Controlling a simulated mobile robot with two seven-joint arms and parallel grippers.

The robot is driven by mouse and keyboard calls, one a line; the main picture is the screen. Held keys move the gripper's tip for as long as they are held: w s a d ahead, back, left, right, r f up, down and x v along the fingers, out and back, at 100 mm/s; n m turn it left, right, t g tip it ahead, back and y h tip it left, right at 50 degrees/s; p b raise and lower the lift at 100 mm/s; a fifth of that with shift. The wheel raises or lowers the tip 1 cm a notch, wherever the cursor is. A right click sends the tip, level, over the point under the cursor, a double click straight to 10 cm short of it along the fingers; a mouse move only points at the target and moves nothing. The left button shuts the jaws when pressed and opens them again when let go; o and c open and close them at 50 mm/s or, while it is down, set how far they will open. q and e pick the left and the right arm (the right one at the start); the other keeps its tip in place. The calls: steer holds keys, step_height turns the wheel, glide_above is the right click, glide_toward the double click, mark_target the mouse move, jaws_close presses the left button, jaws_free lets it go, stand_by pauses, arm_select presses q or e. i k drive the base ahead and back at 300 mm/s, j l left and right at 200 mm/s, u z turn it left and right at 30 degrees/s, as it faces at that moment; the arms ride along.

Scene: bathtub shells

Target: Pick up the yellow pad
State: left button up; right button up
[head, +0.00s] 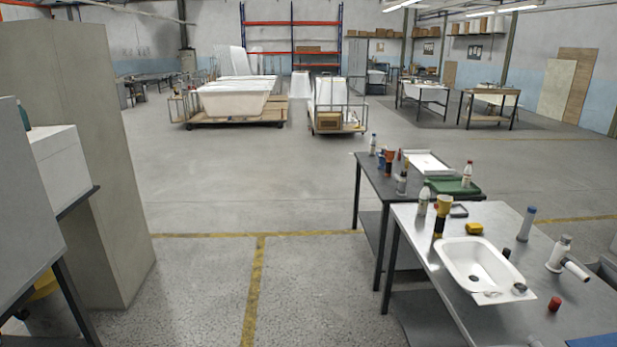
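A small yellow pad (474,229) lies on the grey metal-topped bench (415,224) at the right, just behind the far edge of a white basin (450,252). It appears to have a darker lower side. Neither of my grippers shows in the head view, so their positions relative to the pad cannot be seen.
On the bench around the pad stand a yellow-topped dark item (443,205), a white bottle (423,201), a grey-blue cylinder (526,224) and a white pipe fitting (562,256). A second bench (376,177) adjoins behind. Open floor (250,200) lies left; a tall cabinet (85,150) stands far left.

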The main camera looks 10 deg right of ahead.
mark_target(472, 228)
steer(key=i+z, duration=0.3)
steer(key=i, duration=0.5)
steer(key=i+j+z, duration=0.25)
steer(key=i, duration=0.5)
steer(key=i+j+z, duration=0.15)
steer(key=i+z, duration=0.35)
steer(key=i+j+z, duration=0.7)
steer(key=j, duration=0.15)
steer(key=i+j+z, duration=0.15)
steer(key=j, duration=0.2)
steer(key=i+j+z, duration=0.2)
steer(key=j, duration=0.2)
steer(key=i+j+z, duration=0.2)
steer(key=j, duration=0.25)
